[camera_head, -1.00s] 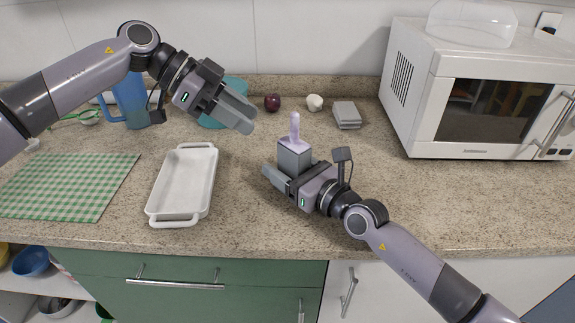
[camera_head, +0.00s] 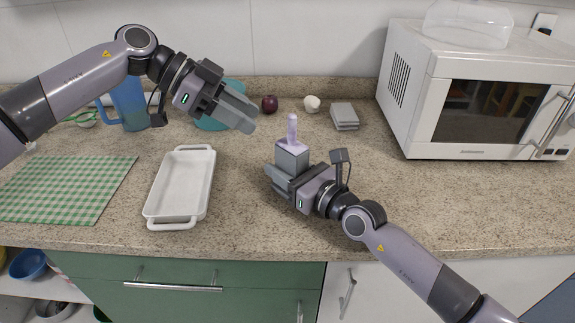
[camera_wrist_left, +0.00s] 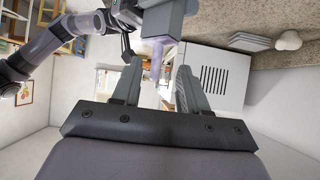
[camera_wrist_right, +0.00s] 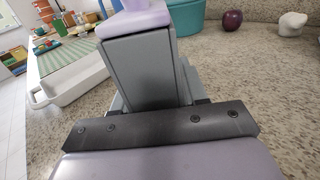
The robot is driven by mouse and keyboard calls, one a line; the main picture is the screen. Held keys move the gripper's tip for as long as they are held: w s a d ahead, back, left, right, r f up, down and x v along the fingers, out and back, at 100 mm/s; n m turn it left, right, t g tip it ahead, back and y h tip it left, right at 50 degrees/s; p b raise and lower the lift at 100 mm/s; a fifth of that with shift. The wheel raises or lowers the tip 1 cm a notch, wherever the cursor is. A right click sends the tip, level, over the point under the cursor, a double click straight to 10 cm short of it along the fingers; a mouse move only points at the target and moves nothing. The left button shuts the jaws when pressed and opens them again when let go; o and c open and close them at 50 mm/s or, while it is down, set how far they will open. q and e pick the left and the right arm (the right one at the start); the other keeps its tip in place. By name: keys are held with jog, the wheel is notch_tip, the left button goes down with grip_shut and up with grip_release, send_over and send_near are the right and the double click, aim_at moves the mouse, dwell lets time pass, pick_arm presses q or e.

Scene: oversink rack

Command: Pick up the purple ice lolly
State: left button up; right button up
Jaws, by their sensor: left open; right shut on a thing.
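The purple ice lolly shows as a pale purple stick and cap (camera_head: 292,131) on top of a grey tapered mould (camera_head: 291,157), standing upright around the middle of the counter. My right gripper (camera_head: 281,178) is shut on the grey mould. In the right wrist view the mould (camera_wrist_right: 146,72) stands between the fingers, with the purple cap (camera_wrist_right: 135,20) above. My left gripper (camera_head: 246,116) is open and empty, up and left of the lolly. In the left wrist view the purple stick (camera_wrist_left: 156,60) appears beyond the gap between its fingers. The lolly's frozen part is hidden.
A white baking dish (camera_head: 181,187) and a green checked cloth (camera_head: 66,188) lie at left. A blue jug (camera_head: 130,104) and teal bowl (camera_head: 212,124) stand behind. An onion (camera_head: 269,104), garlic (camera_head: 312,104) and grey stack (camera_head: 344,116) are at the back. A microwave (camera_head: 395,84) stands right.

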aim_at(290, 128)
pick_arm(q)
jog(key=s+d+r+n+t+h, duration=0.2)
jog(key=s+d+t+h, duration=0.15)
jog(key=d+t, duration=0.2)
jog(key=s+d+r+n+t+h, duration=0.2)
jog(key=s+d+t+h, duration=0.1)
jog(key=d+t+h, duration=0.25)
jog(key=s+a+f+n+t+y, duration=0.45)
jog(key=a+f+n+y, duration=0.2)
jog(key=n+y, duration=0.4)
jog(key=shift+m+y, duration=0.55)
jog(key=shift+m, duration=0.4)
jog(key=x, duration=0.6)
jog(key=shift+w+a+r, duration=0.2)
jog(key=shift+w+r, duration=0.1)
jog(key=shift+r, duration=0.05)
jog(key=shift+a+x, duration=0.15)
jog(key=shift+x, duration=0.8)
jog(key=shift+a+x, duration=0.15)
jog(key=shift+x, duration=1.7)
jog(key=shift+a+f, duration=0.1)
jog(key=shift+f, duration=0.05)
grip_shut()
